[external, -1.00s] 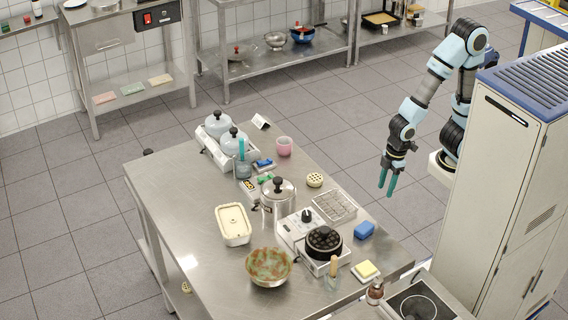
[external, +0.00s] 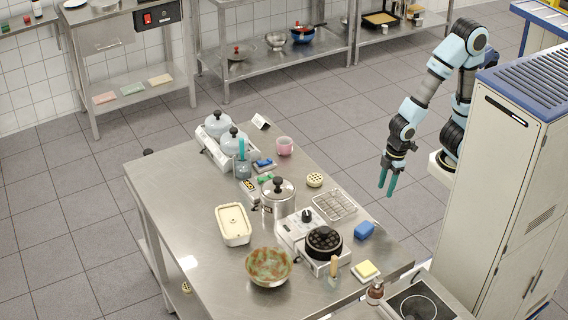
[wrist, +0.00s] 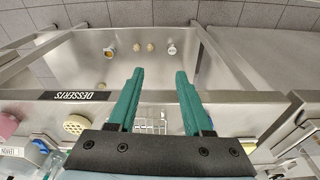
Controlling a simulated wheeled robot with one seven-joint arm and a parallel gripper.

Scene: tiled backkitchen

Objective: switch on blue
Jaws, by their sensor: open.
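No switch that is clearly blue shows in either view. A white appliance with a black knob (external: 306,216) and a dark round waffle plate (external: 324,241) stands on the steel table. A blue sponge-like block (external: 364,230) lies to its right, and a small blue item (external: 263,164) lies further back. A red switch (external: 147,19) sits on a dark panel at the back left. My gripper (external: 386,190) hangs off the table's right side, fingers down, open and empty. In the wrist view my gripper's teal fingers (wrist: 159,72) are apart with nothing between them.
The steel table (external: 190,230) also bears a steel pot (external: 279,196), a cream box (external: 233,224), a patterned bowl (external: 268,266), a wire rack (external: 335,204) and a pink mug (external: 284,146). A "DESSERTS" label (wrist: 80,95) is on the table edge. A tall cabinet (external: 500,165) stands right.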

